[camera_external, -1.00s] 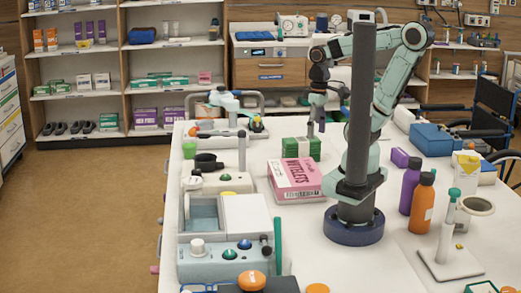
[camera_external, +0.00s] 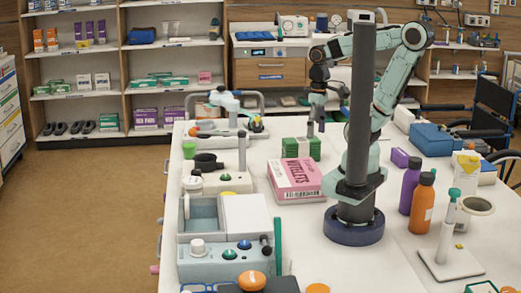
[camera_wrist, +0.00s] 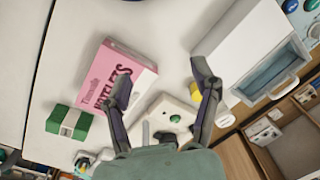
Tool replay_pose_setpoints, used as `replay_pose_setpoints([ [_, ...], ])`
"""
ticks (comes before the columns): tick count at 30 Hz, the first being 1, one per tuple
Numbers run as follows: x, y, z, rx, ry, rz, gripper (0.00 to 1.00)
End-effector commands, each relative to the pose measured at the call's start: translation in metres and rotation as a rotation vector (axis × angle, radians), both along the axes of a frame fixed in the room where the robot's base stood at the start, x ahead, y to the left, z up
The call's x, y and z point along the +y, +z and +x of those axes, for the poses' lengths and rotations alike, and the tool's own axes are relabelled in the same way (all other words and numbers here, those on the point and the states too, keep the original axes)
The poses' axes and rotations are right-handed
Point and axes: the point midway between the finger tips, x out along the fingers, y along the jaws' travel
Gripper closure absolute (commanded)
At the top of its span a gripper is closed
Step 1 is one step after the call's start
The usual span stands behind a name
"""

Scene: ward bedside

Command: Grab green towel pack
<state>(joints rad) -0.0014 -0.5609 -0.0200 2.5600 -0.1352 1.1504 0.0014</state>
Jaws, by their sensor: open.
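The green towel pack (camera_external: 301,149) is a small green block with a white band around its middle. It lies on the white table just behind the pink wipes box (camera_external: 296,179). In the wrist view the green pack (camera_wrist: 68,122) is at the lower left, outside the fingers and apart from them. My gripper (camera_external: 316,127) hangs fingers down close to the pack in the external view. In the wrist view my gripper (camera_wrist: 161,84) has its two dark fingers spread wide with nothing held. The left finger overlaps the pink box in the picture.
A white device with a green button (camera_wrist: 175,117) shows between the fingers. A grey-white unit with a tray (camera_external: 222,240) stands on the left of the table. Purple and orange bottles (camera_external: 423,203) stand at the right.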

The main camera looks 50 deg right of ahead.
Motion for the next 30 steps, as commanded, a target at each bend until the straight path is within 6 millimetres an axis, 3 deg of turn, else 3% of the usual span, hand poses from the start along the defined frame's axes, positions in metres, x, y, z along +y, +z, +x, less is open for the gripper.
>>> replay_pose_setpoints([
  [13,0.0,0.0,0.0,0.0,0.0,0.0,0.38],
  [17,0.0,0.0,0.0,0.0,0.0,0.0,0.0],
  [26,0.0,0.0,0.0,0.0,0.001,0.0,0.0],
  [30,0.0,0.0,0.0004,-0.007,0.078,0.001,0.0],
])
